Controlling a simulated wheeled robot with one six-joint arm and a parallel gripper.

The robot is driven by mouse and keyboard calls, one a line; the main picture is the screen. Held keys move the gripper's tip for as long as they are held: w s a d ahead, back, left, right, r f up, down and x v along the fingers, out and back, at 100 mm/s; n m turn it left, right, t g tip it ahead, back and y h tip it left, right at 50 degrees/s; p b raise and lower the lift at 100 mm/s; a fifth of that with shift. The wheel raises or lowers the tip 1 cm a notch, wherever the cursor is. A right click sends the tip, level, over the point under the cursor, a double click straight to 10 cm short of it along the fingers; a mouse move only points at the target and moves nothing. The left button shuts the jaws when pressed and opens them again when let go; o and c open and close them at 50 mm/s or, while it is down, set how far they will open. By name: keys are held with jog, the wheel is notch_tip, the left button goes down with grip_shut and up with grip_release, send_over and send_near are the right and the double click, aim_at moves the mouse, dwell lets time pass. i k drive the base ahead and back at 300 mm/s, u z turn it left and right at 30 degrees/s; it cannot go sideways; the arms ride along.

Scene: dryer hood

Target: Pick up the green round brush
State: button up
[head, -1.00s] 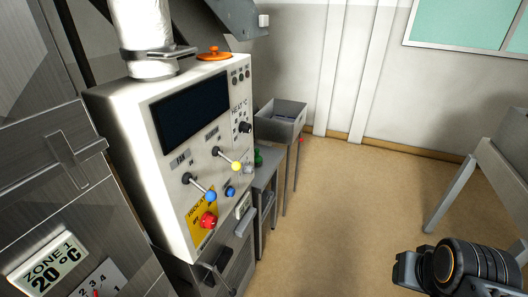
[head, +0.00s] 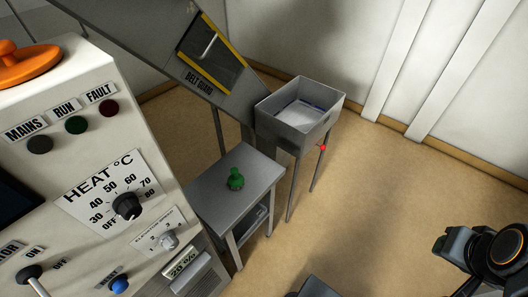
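A small green object (head: 235,180), which I take to be the green round brush, stands on the top of a small grey metal table (head: 207,198) in the head view. It has a wide rounded lower part and a narrower top; bristles cannot be made out. Nothing touches it except the tabletop. Part of my own dark arm shows at the lower right edge, well apart from the table. My gripper's fingers do not show.
The white control panel (head: 85,150) with knobs and an orange handwheel (head: 28,62) stands left of the table. A grey bin on legs (head: 300,113) holds pale sheets behind it to the right. A sloping belt guard (head: 205,55) overhangs behind. Open tan floor (head: 385,205) lies right.

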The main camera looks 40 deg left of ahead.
aim_at(236, 180)
jog(key=i, duration=1)
jog(key=u, duration=4.75)
